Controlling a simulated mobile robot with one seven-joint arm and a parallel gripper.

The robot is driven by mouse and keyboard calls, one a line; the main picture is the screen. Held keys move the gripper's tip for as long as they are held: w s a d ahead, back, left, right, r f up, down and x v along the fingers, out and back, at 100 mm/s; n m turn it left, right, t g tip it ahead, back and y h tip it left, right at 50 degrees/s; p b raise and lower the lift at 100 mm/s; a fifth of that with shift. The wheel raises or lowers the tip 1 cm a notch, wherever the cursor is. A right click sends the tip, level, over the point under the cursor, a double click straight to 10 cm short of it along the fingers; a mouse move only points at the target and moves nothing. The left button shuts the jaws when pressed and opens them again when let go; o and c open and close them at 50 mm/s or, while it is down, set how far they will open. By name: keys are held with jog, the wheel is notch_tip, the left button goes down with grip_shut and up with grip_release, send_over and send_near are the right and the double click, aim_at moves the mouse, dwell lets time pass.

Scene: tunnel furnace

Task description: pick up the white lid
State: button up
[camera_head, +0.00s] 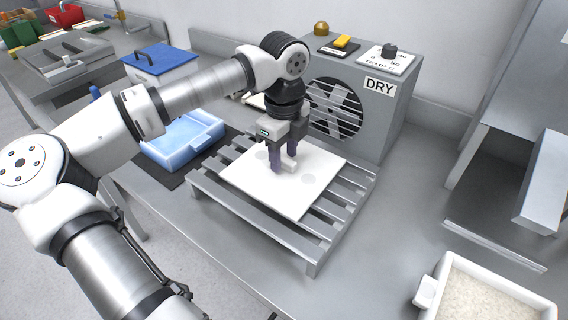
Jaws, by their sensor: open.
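The white lid (312,193) is a flat square plate with a small raised handle (289,166) near its middle. It lies on a grey slatted metal rack (246,212) on the steel bench. My gripper (282,168) points down over the lid's middle, with its dark fingers at the handle. The fingers are apart, and the handle is partly hidden by them. I cannot tell whether they touch it. The lid lies flat on the slats.
A grey dryer box (372,112) with a round fan grille stands right behind the rack. A light blue tray (181,144) sits on a dark mat to the left. A white container of pale grains (432,304) is at the front right. Bare bench lies between.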

aim_at(284, 158)
jog(key=shift+f, duration=0.3)
grip_shut()
jog(key=shift+r, duration=0.15)
notch_tip(284, 158, up, 20)
jog(key=b, duration=0.2)
dwell(0.4)
